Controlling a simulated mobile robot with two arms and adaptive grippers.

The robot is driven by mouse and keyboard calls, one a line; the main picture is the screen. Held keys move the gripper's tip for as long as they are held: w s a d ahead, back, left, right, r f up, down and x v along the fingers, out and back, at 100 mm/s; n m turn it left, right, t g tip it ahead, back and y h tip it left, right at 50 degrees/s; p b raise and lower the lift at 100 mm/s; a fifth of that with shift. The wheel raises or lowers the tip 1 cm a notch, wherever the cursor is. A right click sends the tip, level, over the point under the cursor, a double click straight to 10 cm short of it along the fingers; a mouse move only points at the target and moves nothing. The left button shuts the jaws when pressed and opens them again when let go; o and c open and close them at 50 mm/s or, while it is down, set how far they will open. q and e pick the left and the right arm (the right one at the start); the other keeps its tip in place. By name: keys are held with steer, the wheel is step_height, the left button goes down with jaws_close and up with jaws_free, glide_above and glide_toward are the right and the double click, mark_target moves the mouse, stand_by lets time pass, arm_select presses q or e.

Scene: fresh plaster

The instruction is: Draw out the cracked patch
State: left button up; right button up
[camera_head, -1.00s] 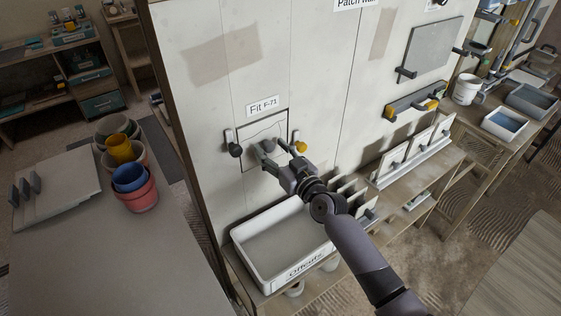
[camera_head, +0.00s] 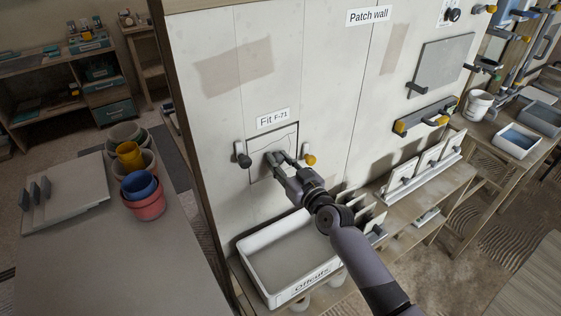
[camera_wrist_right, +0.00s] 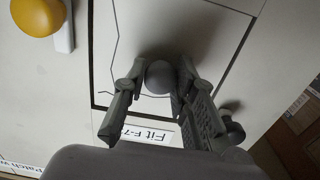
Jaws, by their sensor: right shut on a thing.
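The cracked patch (camera_head: 286,139) sits in the wall under the label "Fit F-71" (camera_head: 273,118). A dark crack line runs across it, and a dark outline surrounds it. My right gripper (camera_head: 275,158) is at the patch, shut on its round grey knob; the knob (camera_wrist_right: 158,77) shows between the two fingers in the right wrist view. A dark-knobbed latch (camera_head: 242,155) is on the wall at the patch's left, and a yellow-knobbed latch (camera_head: 309,159) at its right. The yellow knob also shows in the right wrist view (camera_wrist_right: 38,16). My left gripper is not in view.
A white tray labelled "Offcuts" (camera_head: 262,283) stands below the patch. White panels with handles (camera_head: 431,158) stand in a rack at the right. Stacked pots (camera_head: 143,197) stand on the table at the left.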

jaws_close()
steer(key=shift+r, duration=0.15)
stand_by(0.4)
steer(key=shift+p+v, duration=0.7)
steer(key=shift+v, duration=0.8)
steer(key=p+v, duration=0.1)
steer(key=v, duration=0.5)
steer(key=shift+p, duration=0.3)
steer(key=s+d+m+t+h+b, duration=0.1)
steer(key=s+d+m+h, duration=0.2)
steer(key=s+d+h, duration=0.2)
steer(key=s+d+r+m+t+h+b, duration=0.1)
steer(key=s+d+h, duration=0.4)
steer(key=s+d, duration=0.6)
steer(key=s+m+t+b, duration=0.1)
steer(key=s+m, duration=0.1)
steer(key=s, duration=0.4)
steer(key=shift+s+r+m, duration=0.15)
steer(key=shift+m, duration=0.25)
